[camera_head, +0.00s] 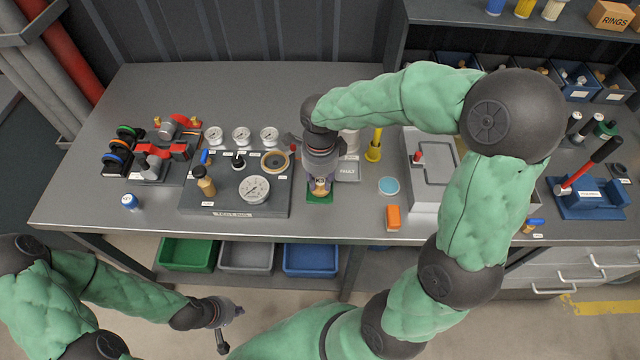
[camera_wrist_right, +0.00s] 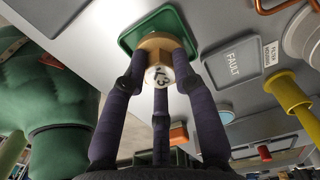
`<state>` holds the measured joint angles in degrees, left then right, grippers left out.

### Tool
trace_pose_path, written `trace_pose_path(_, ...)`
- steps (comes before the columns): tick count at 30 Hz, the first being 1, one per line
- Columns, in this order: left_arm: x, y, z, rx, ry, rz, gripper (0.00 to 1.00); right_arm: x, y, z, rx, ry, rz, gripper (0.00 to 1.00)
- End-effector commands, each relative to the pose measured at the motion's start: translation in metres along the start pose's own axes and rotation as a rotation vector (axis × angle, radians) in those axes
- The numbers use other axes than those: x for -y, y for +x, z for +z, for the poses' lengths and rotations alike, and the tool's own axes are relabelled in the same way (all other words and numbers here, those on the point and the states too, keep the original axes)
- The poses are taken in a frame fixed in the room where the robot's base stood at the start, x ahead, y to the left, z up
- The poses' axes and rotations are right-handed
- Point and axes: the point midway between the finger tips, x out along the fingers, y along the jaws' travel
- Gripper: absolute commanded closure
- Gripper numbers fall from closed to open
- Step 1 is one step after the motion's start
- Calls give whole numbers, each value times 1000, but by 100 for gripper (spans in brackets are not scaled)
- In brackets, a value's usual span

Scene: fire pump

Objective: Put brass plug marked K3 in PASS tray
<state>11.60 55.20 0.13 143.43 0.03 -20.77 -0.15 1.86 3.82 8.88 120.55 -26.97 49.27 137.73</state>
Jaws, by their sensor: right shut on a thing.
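The brass plug (camera_wrist_right: 160,75) with K3 on its pale end face is between the three fingers of my right gripper (camera_wrist_right: 160,88), which is shut on it. The green tray (camera_wrist_right: 138,30) is directly behind the plug in the wrist view; its label is not readable. In the head view my right gripper (camera_head: 320,180) points down with the plug (camera_head: 320,188) at or just above the green tray (camera_head: 313,199); I cannot tell whether they touch.
A grey FAULT tray (camera_head: 348,172) lies right behind the green tray. The gauge panel (camera_head: 230,205) stands close on the left. A yellow funnel-shaped part (camera_head: 374,150), a blue-topped disc (camera_head: 388,185) and an orange block (camera_head: 393,217) are to the right.

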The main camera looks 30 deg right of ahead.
Motion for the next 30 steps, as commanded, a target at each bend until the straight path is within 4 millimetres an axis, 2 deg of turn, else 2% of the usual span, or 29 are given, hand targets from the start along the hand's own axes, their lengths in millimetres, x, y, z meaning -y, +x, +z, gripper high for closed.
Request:
trace_pose_path(1,2,7,0,0,0,0,100,0,11,0,-1,0,1,100)
trace_pose_path(3,3,9,0,1,0,0,100,0,17,0,0,1,0,100)
trace_pose_path(15,4,12,0,0,0,0,100,0,20,0,1,1,-1,100)
trace_pose_path(16,4,11,0,0,0,0,100,0,20,0,1,1,0,64)
trace_pose_path(18,4,10,0,0,0,0,100,0,19,0,0,1,0,48)
trace_pose_path(30,3,7,0,0,0,0,100,0,16,0,0,1,0,48)
